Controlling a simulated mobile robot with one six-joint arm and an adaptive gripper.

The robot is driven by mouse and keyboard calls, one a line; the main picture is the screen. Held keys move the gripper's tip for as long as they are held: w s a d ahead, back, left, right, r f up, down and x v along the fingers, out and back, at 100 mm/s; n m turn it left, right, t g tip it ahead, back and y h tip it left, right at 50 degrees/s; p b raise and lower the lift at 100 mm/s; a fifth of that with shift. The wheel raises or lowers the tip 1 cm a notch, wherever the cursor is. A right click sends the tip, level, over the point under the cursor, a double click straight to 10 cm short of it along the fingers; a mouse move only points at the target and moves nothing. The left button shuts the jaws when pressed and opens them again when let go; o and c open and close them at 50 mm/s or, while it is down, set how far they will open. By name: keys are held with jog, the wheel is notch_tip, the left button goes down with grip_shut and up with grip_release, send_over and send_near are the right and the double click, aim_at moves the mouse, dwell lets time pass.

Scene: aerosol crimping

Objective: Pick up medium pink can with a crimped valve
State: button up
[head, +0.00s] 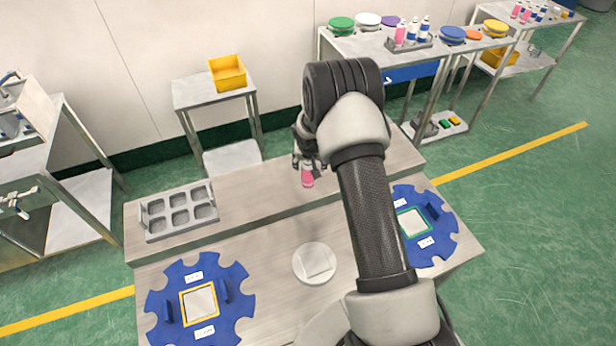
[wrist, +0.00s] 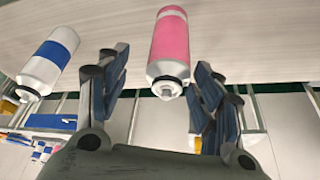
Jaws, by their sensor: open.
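A pink can (head: 307,178) with a white band stands on the raised back shelf of the workbench in the head view. In the wrist view, the pink can (wrist: 171,42) lies between the two spread fingers of my gripper (wrist: 162,64), with visible space on both sides. Its end with a dark ring and small pale valve points toward the wrist camera; I cannot tell whether the valve is crimped. My gripper (head: 308,162) is open and close around the can in the head view, partly covered by my arm.
A white and blue can (wrist: 50,60) is left of the pink one in the wrist view. A grey tray with empty pockets (head: 180,238) sits on the shelf's left. Blue notched plates (head: 237,287) (head: 441,213) and a white round disc (head: 300,267) lie on the bench.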

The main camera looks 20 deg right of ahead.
jog(key=x, duration=0.5)
jog(key=shift+a+f, duration=0.15)
jog(key=shift+a, duration=0.25)
jog(key=shift+s, duration=0.1)
jog(key=c, duration=1.2)
jog(key=shift+o, duration=0.2)
